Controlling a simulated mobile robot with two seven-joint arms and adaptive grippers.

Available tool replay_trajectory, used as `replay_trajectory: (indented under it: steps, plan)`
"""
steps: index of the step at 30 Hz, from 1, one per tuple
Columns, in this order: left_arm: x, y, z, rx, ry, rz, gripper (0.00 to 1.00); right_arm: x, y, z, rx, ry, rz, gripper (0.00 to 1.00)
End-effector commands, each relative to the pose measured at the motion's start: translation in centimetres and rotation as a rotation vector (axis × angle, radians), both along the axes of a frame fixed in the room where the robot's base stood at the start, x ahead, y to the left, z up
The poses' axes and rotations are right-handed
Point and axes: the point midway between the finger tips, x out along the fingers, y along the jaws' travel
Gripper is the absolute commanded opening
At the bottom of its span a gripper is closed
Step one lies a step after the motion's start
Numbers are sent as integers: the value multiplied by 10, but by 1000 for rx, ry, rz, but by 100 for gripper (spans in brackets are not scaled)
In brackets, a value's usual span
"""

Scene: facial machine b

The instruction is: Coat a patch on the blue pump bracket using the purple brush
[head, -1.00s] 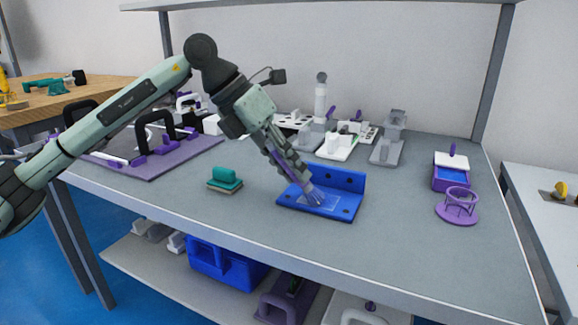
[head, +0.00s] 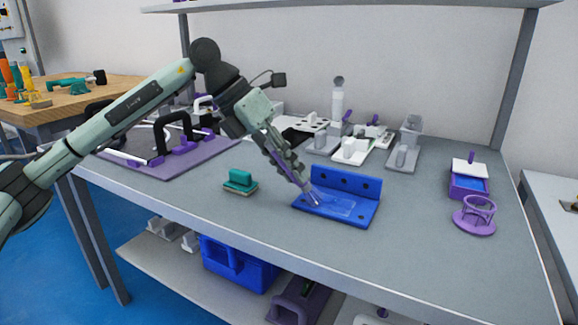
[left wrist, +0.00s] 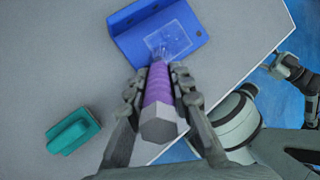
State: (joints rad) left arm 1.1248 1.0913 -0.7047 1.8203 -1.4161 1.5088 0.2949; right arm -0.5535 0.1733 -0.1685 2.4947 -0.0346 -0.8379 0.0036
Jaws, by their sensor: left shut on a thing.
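The blue pump bracket (head: 360,187) lies on the grey table, with a flat plate in front and an upright wall with holes behind. A pale outlined patch (head: 346,208) marks its flat plate; it also shows in the left wrist view (left wrist: 172,40). My left gripper (head: 296,176) is shut on the purple brush (left wrist: 158,86), gripped by its handle. The brush slants down, and its pale bristles (head: 313,198) are at the left end of the patch, seemingly touching the plate.
A teal-handled scrub brush (head: 240,182) sits left of the bracket. A purple ring holder (head: 475,216) and a blue-purple tray (head: 468,185) stand at the right. Several grey and white fixtures line the back. The table between bracket and ring holder is clear.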

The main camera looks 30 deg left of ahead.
Motion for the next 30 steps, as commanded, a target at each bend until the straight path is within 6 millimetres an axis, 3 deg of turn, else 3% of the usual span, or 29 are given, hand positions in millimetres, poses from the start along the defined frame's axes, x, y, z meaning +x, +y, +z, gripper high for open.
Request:
replay_trajectory:
  steps: [13, 23, 30]
  plan:
    - [-2, -34, 0, 1, 1, -3, 0, 0, 0, 9, 0, 0, 0, 59]
    - [-1, -32, -1, 0, 1, 0, 0, 0, 0, 10, 0, 0, 0, 59]
    - [-1, -12, -1, 1, 2, 2, 0, 0, 0, 8, 0, -1, 0, 59]
